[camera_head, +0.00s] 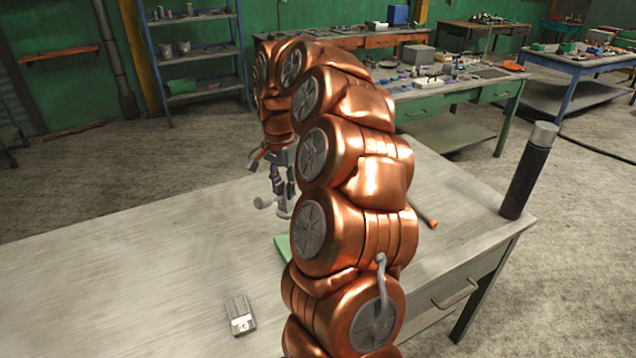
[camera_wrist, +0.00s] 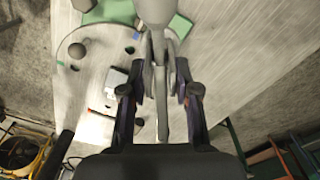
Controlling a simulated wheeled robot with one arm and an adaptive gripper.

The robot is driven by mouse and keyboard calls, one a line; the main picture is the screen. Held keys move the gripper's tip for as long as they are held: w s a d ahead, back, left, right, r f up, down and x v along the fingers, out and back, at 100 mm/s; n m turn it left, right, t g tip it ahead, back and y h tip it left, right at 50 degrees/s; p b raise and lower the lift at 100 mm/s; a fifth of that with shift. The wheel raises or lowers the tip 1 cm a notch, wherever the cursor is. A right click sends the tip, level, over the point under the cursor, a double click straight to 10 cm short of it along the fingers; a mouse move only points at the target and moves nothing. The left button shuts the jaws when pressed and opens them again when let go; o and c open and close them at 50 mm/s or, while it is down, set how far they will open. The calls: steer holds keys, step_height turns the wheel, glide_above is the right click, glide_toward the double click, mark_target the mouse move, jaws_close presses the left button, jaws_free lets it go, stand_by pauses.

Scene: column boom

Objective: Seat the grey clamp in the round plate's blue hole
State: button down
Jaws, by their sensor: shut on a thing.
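My gripper (camera_wrist: 160,92) is shut on the grey clamp (camera_wrist: 162,75), a long piece with a thick rounded end, seen between the two dark fingers in the wrist view. In the head view my gripper (camera_head: 281,183) is above the table, left of my arm, with the pale grey clamp (camera_head: 264,202) at its fingers. The round plate (camera_wrist: 90,85) seems to be the pale disc left of the clamp in the wrist view. My arm hides the plate in the head view.
A green block or mat (camera_wrist: 180,26) lies beyond the clamp; a green piece (camera_head: 283,247) shows beside my arm. A white block (camera_wrist: 115,78) is by the left finger. A dark cylinder (camera_head: 528,175) stands at the table's right corner. A small metal part (camera_head: 240,315) lies in front.

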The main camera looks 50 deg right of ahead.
steer(key=s+d+r+m+b, duration=0.1)
steer(key=s+d+r+m, duration=0.2)
steer(key=s+d+m, duration=0.25)
step_height(320, 180, down, 6)
steer(key=shift+d+f, duration=0.2)
stand_by(0.5)
steer(key=shift+n+b, duration=0.25)
steer(key=shift+b, duration=0.95)
stand_by(0.8)
steer(key=shift+f+b, duration=1.9)
steer(key=shift+f, duration=0.45)
steer(key=c, duration=1.1)
jaws_free()
steer(key=shift+c, duration=0.2)
steer(key=shift+r, duration=0.15)
step_height(320, 180, up, 7)
steer(key=shift+p, duration=0.4)
